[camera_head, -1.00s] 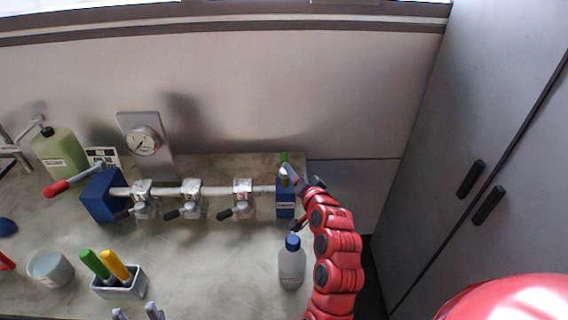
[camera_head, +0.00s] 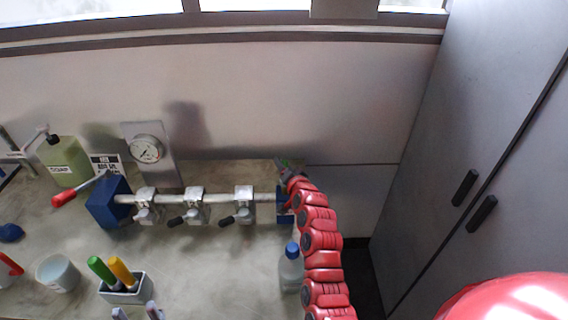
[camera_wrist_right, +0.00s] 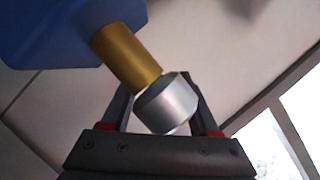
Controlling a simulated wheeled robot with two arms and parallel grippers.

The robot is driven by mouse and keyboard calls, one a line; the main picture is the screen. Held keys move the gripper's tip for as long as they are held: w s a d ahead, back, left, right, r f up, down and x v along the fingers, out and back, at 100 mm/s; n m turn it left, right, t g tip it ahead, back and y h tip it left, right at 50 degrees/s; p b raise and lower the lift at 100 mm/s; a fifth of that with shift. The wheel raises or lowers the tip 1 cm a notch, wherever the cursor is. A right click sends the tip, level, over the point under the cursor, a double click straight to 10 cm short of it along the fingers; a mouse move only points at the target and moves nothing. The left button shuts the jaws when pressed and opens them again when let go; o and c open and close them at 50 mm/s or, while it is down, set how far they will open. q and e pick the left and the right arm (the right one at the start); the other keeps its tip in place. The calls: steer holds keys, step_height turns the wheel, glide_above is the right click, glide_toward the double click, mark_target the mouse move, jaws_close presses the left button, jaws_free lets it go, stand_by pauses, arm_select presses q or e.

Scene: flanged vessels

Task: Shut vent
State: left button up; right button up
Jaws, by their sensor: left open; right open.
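A pipe (camera_head: 215,198) with three black-handled clamps or valves runs between a left blue block (camera_head: 108,205) and a right blue block (camera_head: 284,208). A red-gripped lever (camera_head: 66,197) is by the left block. My right gripper (camera_head: 285,168) is at the far end of the right block, which my arm partly hides. In the right wrist view, a brass stem (camera_wrist_right: 127,57) with a silver cap (camera_wrist_right: 167,104) sticks out of a blue body (camera_wrist_right: 60,28). My open right gripper (camera_wrist_right: 160,105) has its fingers either side of the cap; contact is unclear. My left gripper (camera_head: 136,313) is open at the bottom edge.
A pressure gauge (camera_head: 147,149) stands behind the pipe. A green bottle (camera_head: 65,162) is at the left. A blue-capped bottle (camera_head: 291,272) stands close beside my right arm. A holder (camera_head: 126,290) with green and yellow handles and a white cup (camera_head: 58,273) are at the front left.

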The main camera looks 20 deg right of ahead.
steer(key=shift+w, duration=0.35)
jaws_close()
steer(key=shift+f, duration=0.1)
stand_by(1.2)
